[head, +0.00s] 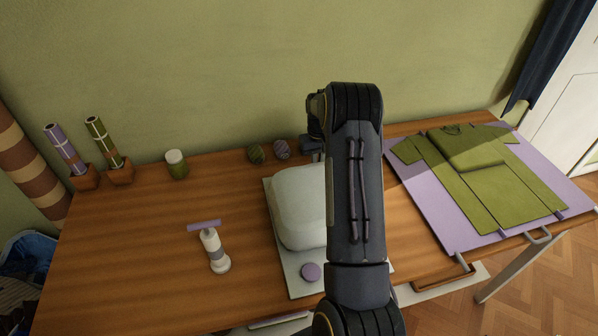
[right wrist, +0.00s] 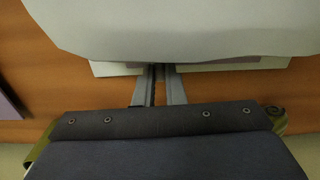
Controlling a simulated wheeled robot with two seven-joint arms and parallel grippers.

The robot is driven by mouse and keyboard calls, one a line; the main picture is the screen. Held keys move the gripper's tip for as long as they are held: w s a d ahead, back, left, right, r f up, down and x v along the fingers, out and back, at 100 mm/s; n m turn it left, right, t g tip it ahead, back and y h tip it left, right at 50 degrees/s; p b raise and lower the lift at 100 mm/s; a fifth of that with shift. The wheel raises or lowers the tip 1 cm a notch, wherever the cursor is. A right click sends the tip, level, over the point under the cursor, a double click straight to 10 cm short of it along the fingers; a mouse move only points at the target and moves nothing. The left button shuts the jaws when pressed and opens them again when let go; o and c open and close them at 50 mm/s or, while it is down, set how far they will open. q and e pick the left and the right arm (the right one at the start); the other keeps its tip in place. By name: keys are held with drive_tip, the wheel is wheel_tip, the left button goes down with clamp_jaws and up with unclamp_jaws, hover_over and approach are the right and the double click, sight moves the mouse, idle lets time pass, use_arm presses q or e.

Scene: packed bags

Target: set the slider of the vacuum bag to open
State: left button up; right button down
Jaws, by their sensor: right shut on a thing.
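My right gripper (head: 314,150) is at the bag's far edge, mostly behind my arm. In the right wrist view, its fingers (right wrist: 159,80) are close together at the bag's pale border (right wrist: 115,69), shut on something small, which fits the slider. The slider itself is hidden, so its setting cannot be told. My left gripper is not in view.
A folded green shirt (head: 480,170) lies on a purple sheet (head: 437,213) at right.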

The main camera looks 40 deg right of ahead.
drive_tip(key=shift+s+d, duration=0.2)
drive_tip(key=shift+d, duration=0.4)
drive_tip(key=c, duration=1.5)
unclamp_jaws()
drive_tip(key=shift+a, duration=0.1)
drive_tip(key=shift+r+b, duration=0.45)
drive_tip(key=shift+r, duration=3.45)
